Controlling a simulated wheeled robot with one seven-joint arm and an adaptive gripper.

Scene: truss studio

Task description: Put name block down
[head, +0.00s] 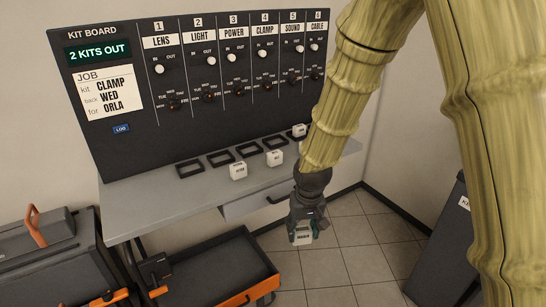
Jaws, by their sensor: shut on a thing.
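My gripper (303,222) is shut on a white name block (302,235) and holds it in the air, in front of the shelf's front edge and above the tiled floor. Its lettering is too small to read. Three other white blocks stand at the shelf's back right: one block (238,171), a second block (275,158) and a third block (299,130) by my arm. Several black frames, such as the leftmost frame (190,170), lie in a row on the grey shelf (150,204) below the kit board (120,120).
The job card (108,92) reads clamp, Wed, Orla. An open orange-edged drawer (215,275) sits low at the front, with a black case (50,262) left of it. A dark bin (447,245) stands at the right. The shelf's front left is clear.

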